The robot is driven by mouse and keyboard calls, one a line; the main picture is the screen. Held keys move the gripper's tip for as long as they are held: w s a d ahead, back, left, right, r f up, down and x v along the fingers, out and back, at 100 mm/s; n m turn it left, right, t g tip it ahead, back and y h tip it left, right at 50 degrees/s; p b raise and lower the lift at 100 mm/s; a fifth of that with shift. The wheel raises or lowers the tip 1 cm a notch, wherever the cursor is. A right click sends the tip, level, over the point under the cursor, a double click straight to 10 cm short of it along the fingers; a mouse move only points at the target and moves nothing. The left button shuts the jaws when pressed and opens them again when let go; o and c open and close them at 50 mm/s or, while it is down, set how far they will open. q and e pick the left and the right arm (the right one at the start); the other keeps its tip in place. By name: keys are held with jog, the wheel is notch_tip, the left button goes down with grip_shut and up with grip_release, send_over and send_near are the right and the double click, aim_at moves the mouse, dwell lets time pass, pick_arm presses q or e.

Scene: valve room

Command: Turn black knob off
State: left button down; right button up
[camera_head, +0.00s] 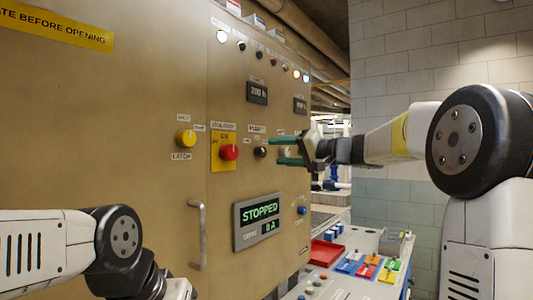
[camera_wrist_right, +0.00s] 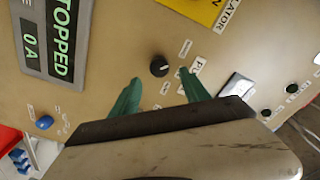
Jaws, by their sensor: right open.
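The black knob (camera_head: 260,152) is a small round knob on the beige panel, right of the red button. In the right wrist view the black knob (camera_wrist_right: 159,66) shows a white pointer mark and lies just beyond the gap between my fingertips. My right gripper (camera_head: 277,151) is open, its green fingers pointing left at the panel, close to the knob. In the right wrist view my right gripper (camera_wrist_right: 160,79) has its fingers apart with nothing between them. Whether they touch the panel cannot be told. My left arm shows at lower left, its gripper out of frame.
A red button (camera_head: 229,152) on a yellow plate and a yellow knob (camera_head: 185,138) sit left of the black knob. A display (camera_head: 258,220) reading STOPPED and a metal handle (camera_head: 197,235) are lower. A blue knob (camera_head: 301,210) and a control desk (camera_head: 345,290) stand lower right.

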aim_at(264, 152)
jog(key=x, duration=0.5)
jog(key=shift+a, duration=0.15)
jog(key=shift+w, duration=0.1)
grip_shut()
